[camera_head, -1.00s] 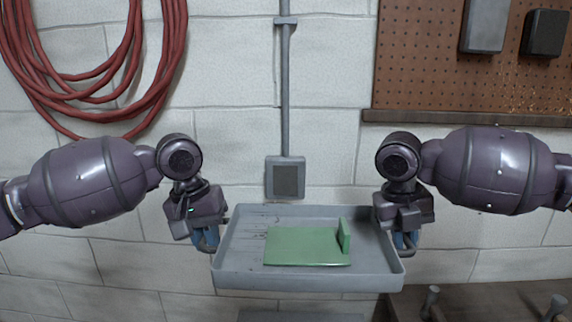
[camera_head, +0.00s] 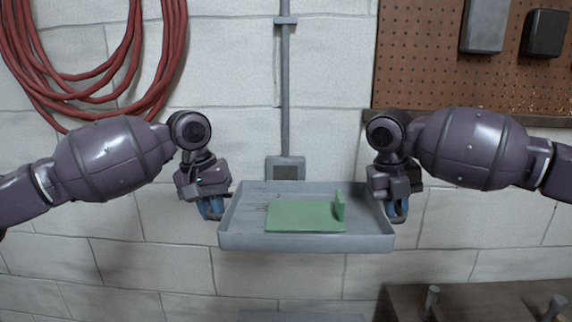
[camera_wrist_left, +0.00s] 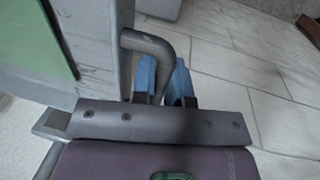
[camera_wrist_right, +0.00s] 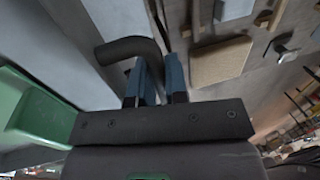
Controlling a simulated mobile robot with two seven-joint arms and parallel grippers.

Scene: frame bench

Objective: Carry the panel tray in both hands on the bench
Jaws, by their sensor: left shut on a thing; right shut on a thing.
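The grey panel tray (camera_head: 306,242) hangs in the air between my two grippers in the head view, roughly level. A green panel (camera_head: 298,216) with a small upright flange at its right end lies flat in it. My left gripper (camera_head: 211,210) is shut on the tray's left handle, a grey bent bar (camera_wrist_left: 150,45) seen between the blue fingers in the left wrist view. My right gripper (camera_head: 397,211) is shut on the right handle, a dark bent bar (camera_wrist_right: 130,48) in the right wrist view. The fingers partly hide both handles.
A brown bench (camera_head: 465,298) with upright pegs stands low at the right. Part of a grey surface (camera_head: 300,317) shows at the bottom centre. Behind are a block wall, a conduit with a grey box (camera_head: 286,170), a red cable coil (camera_head: 95,60) and a pegboard (camera_head: 430,60).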

